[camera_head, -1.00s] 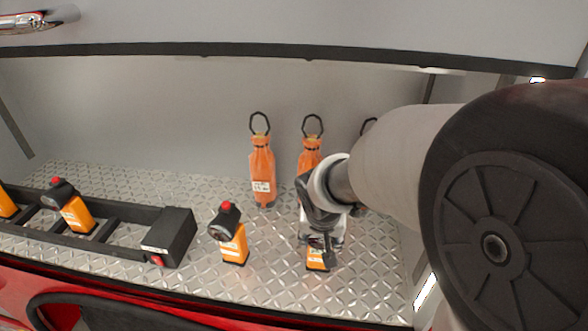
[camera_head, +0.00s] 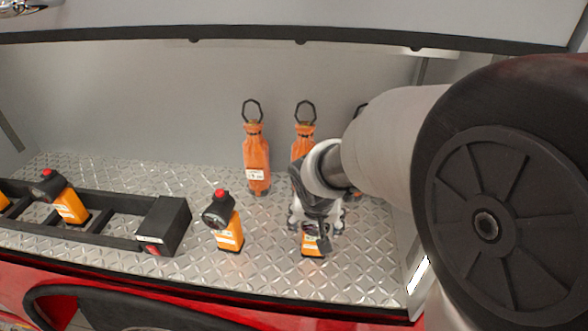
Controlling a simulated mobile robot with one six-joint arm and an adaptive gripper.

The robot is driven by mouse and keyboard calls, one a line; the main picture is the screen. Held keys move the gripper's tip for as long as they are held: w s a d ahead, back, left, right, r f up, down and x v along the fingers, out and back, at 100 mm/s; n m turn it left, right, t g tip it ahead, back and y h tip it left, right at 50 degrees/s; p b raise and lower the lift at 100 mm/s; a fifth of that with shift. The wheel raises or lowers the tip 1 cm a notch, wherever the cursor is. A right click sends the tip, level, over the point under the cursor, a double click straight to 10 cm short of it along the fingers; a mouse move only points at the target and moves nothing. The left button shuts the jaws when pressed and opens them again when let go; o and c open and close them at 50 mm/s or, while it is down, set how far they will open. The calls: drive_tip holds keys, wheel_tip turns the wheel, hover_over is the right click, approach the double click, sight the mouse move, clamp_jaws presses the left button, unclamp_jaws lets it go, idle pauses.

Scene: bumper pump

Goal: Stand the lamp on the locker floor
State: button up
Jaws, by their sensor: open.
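One orange lamp with a black head (camera_head: 314,249) stands on the locker floor (camera_head: 270,240), directly under my gripper, which hides its top. My gripper (camera_head: 315,228) is open, with its fingers spread to either side of this lamp's upper part. I cannot tell whether any finger still touches it. A second orange lamp (camera_head: 230,235), with a black head and red top, stands upright on the floor to the left. More lamps (camera_head: 70,206) sit in the black charger rack at the far left.
The black rack ends in a box (camera_head: 165,222) left of the second lamp. Orange bottles with black loops (camera_head: 256,165) stand at the back wall, one partly behind my arm. The red front edge (camera_head: 230,305) lies nearest. Patterned floor is free between the two standing lamps.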

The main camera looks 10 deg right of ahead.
drive_tip(key=v, duration=1.2)
drive_tip(key=s+d+n+y, duration=0.1)
drive_tip(key=s+n, duration=0.2)
drive_tip(key=s, duration=1.4)
drive_tip(key=shift+d+n+p, duration=0.25)
drive_tip(key=shift+n+p, duration=0.05)
